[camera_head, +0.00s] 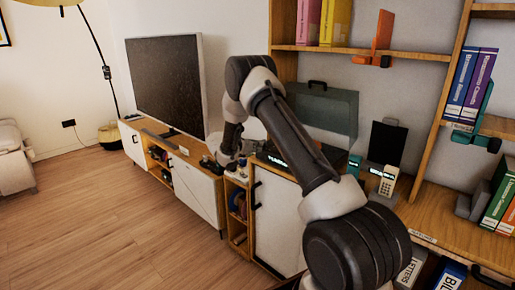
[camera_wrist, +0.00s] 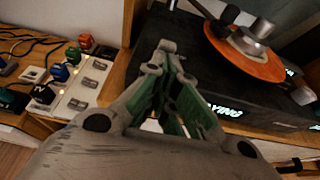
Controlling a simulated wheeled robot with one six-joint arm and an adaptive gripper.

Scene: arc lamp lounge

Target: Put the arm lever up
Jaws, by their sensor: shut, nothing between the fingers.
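A black record player (camera_wrist: 215,75) fills the right of the wrist view, with an orange record (camera_wrist: 245,62) and a silver weight-like piece (camera_wrist: 250,38) on it. A lit display (camera_wrist: 225,112) on its front shows letters ending in "YING". A dark stick-like part (camera_wrist: 225,18) rises at the top of the player; I cannot tell whether it is the arm lever.
Left in the wrist view, a white power strip (camera_wrist: 85,85) with several coloured plugs and cables lies on the wooden shelf. In the head view, a television (camera_head: 165,85) stands left, a phone (camera_head: 388,180) right. The floor (camera_head: 110,215) is clear.

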